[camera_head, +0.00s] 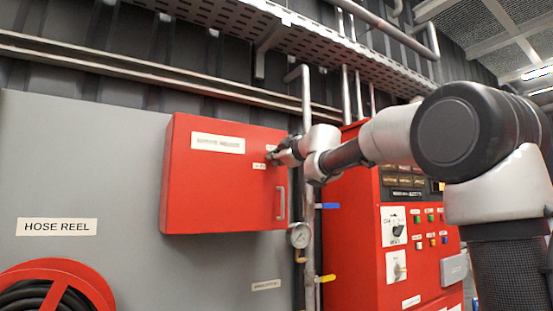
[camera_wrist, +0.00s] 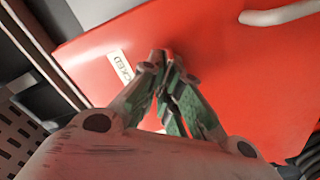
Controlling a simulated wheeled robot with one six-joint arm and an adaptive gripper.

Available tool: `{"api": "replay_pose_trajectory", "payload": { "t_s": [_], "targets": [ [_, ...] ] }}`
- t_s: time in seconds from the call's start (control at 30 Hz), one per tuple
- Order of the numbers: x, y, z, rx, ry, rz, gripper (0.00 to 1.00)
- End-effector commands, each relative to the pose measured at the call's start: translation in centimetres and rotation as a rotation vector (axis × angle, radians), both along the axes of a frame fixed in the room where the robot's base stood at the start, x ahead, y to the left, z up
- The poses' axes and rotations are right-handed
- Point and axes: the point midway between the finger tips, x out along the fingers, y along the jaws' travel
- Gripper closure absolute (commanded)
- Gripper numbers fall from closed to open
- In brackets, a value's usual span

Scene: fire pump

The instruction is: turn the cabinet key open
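The red cabinet (camera_head: 215,190) is mounted on the grey wall panel and its door is closed. My gripper (camera_head: 271,157) is at the upper right of the cabinet front. In the wrist view, the fingertips of my gripper (camera_wrist: 160,58) come together close against the red door (camera_wrist: 230,65), with only a narrow dark gap between them. The key itself is hidden; it appears to be between the fingertips. A small white label (camera_wrist: 121,66) beside the tips reads in part "OCKED". It also shows as a small label in the head view (camera_head: 259,166).
A door handle (camera_head: 282,203) sits below my gripper; it also shows in the wrist view (camera_wrist: 278,13). Pipes with a pressure gauge (camera_head: 300,235) run right of the cabinet. A red control panel (camera_head: 400,220) stands behind my arm. A hose reel (camera_head: 55,290) is at lower left.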

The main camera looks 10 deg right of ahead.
Motion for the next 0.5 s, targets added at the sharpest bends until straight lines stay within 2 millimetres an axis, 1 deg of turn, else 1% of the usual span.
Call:
{"api": "replay_pose_trajectory", "payload": {
  "t_s": [0.2,0.5],
  "targets": [
    [-0.04,0.19,-0.30,-0.192,-0.062,0.001,1.00],
    [-0.07,0.31,-0.62,-0.431,-0.139,0.002,1.00]
  ]
}}
